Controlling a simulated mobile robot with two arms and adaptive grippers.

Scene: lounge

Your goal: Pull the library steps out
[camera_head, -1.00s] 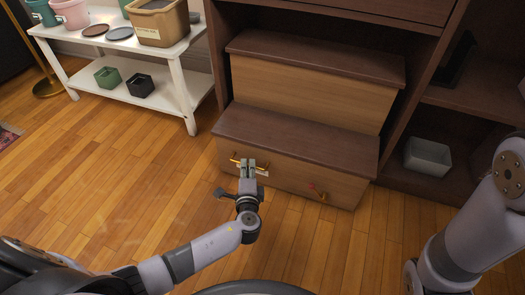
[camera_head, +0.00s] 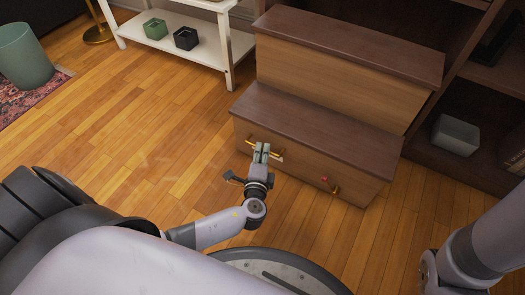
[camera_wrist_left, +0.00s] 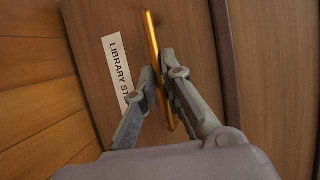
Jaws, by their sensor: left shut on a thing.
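The library steps (camera_head: 330,118) are a wooden two-tread unit with dark brown treads and a lighter front. They stand partly out of the dark bookcase recess, left of the shelf opening. Two brass handles are on the lower front; the right one (camera_head: 335,188) has a red spot by it and is free. My left gripper (camera_head: 261,150) is shut on the left brass handle (camera_wrist_left: 151,40). In the left wrist view the handle passes between the fingers, beside a white label (camera_wrist_left: 117,70) reading "LIBRARY ST", partly hidden. My right arm shows at the right edge; its gripper is out of view.
The dark bookcase (camera_head: 490,78) stands around and right of the steps, with a grey box (camera_head: 455,135) on its low shelf. A white table (camera_head: 205,49) with green and black boxes stands left of the steps. A greenish bin (camera_head: 24,55) is at far left. Wood floor in front is clear.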

